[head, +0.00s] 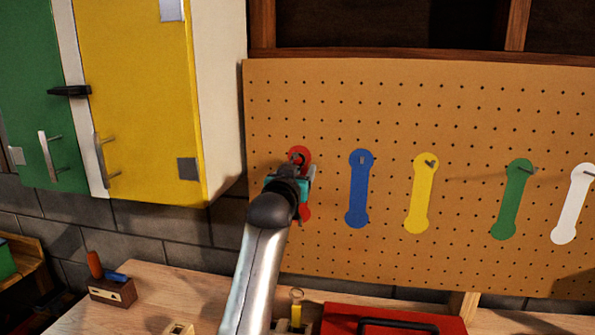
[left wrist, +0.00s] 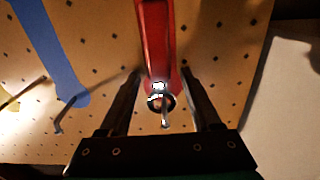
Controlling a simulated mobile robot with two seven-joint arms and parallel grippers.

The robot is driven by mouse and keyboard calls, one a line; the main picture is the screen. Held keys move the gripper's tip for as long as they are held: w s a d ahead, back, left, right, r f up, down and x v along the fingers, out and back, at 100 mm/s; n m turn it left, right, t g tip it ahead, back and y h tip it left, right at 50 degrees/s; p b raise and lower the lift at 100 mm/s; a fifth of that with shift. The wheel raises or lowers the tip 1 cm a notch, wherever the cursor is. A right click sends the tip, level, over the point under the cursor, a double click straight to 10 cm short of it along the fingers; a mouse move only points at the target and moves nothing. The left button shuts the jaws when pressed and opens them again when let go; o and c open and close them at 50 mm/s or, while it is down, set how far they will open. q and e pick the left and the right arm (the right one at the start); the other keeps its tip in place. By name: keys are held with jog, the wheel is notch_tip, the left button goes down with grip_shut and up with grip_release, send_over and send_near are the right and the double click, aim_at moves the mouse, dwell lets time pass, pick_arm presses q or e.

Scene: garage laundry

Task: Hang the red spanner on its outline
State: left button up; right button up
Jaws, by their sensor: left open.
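The red spanner (left wrist: 157,45) lies against the pegboard (head: 400,110) over its red outline (head: 305,213), mostly hidden by my arm in the head view. In the left wrist view its ring end (left wrist: 160,103) appears to be around a metal hook; exact seating is hard to tell. My left gripper (head: 299,172) is open at the outline. In the left wrist view its fingers (left wrist: 158,95) stand apart on either side of the spanner, with gaps visible. My right gripper is not in view.
Blue (head: 359,190), yellow (head: 422,195), green (head: 511,202) and white (head: 573,205) outlines with hooks run along the board to the right. A yellow cabinet (head: 135,100) stands close on the left. Below are a workbench (head: 160,290) and a red toolbox (head: 390,318).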

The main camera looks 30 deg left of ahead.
pick_arm(q)
jog(key=b+v, duration=0.1)
jog(key=v, duration=1.4)
